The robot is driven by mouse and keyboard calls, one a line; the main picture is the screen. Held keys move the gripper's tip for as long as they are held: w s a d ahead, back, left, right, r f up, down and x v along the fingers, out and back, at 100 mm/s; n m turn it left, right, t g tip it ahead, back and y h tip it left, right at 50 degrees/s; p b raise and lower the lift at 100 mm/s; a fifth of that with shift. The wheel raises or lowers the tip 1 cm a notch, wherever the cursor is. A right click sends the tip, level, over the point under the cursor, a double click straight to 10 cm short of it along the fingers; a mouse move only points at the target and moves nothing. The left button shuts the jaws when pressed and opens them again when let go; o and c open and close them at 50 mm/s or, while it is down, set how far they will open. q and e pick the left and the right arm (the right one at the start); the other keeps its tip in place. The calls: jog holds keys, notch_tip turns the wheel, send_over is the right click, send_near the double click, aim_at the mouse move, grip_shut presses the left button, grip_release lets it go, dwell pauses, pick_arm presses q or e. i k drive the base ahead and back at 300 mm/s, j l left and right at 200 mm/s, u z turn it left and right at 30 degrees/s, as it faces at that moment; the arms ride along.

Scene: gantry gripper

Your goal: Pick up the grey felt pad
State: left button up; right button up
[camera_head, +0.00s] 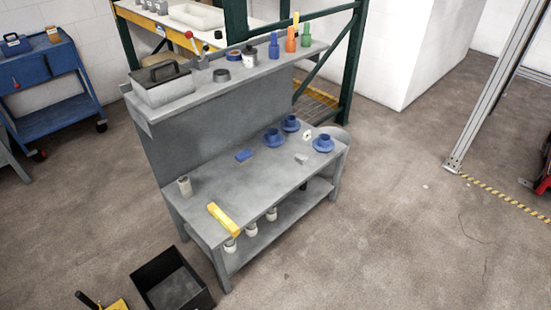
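A small light grey piece (301,158) lies on the lower worktop of the grey bench (235,183), near its front right part. It may be the grey felt pad, but it is too small for me to tell its material. It lies in front of the blue flanged parts and apart from them. Neither of my grippers shows in the head view.
Blue flanged parts (323,144), a blue block (244,155), a grey cylinder (184,186) and a yellow bar (224,219) are on the worktop. A raised shelf (215,88) backs it. A black bin (172,281) stands on the floor.

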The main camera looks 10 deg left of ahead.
aim_at(301, 157)
jog(key=i+l+u, duration=0.35)
jog(key=i, duration=0.3)
jog(key=i+l+u, duration=0.35)
jog(key=i+l, duration=0.2)
jog(key=i+l+u, duration=0.35)
jog(key=i+l, duration=0.2)
jog(key=l, duration=0.15)
